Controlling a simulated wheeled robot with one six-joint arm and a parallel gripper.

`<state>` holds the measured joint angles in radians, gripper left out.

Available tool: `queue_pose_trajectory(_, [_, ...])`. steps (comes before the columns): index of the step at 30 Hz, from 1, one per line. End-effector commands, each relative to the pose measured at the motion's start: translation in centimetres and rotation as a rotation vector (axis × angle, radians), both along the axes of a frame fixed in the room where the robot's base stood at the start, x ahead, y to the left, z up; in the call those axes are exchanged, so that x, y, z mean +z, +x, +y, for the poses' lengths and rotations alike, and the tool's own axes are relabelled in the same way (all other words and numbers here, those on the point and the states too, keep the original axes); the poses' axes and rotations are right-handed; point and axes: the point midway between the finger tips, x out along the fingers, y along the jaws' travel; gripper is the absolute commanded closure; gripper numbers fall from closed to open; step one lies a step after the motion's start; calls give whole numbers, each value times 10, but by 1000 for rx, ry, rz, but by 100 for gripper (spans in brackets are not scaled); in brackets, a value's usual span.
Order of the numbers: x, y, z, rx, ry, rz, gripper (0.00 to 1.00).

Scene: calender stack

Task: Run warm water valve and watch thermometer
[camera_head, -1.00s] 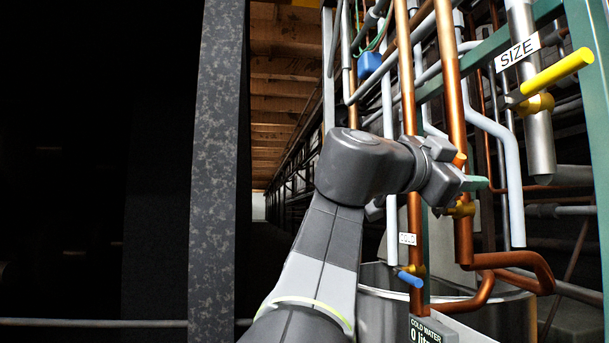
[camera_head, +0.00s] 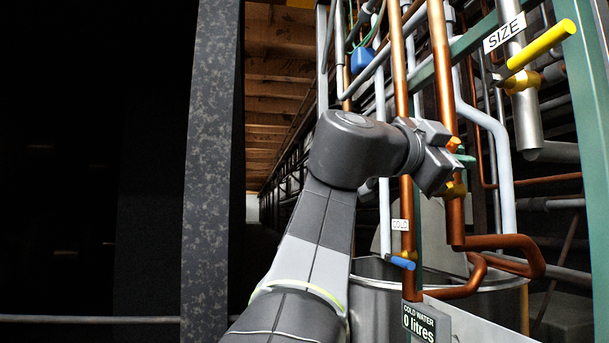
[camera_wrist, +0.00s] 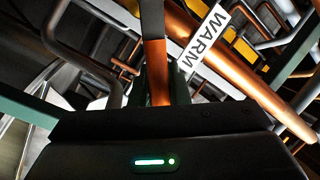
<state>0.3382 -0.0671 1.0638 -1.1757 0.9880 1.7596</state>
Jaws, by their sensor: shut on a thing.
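The warm water valve shows as an orange handle (camera_head: 454,145) and brass body (camera_head: 455,190) on a vertical copper pipe. My gripper (camera_head: 456,152) is at this handle, shut on it; the gripper's body hides most of it. In the wrist view the orange handle (camera_wrist: 158,80) stands between my dark fingers, beside a white WARM label (camera_wrist: 207,38). I cannot make out a thermometer in either view.
The cold valve's blue handle (camera_head: 402,262) is below, with a COLD WATER display (camera_head: 420,322) reading 0 litres. A yellow handle (camera_head: 540,45) is upper right by a SIZE label (camera_head: 505,33). A steel vessel (camera_head: 375,300) stands below. Pipes crowd around my gripper.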

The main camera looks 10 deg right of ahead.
Motion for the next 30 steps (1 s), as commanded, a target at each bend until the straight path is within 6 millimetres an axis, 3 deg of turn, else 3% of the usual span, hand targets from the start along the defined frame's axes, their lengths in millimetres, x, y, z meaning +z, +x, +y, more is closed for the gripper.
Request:
queue_pose_trajectory(1, [-11, -1, 0, 0, 1, -26, 100])
queue_pose_trajectory(30, [-47, -18, -2, -1, 47, -590, 100])
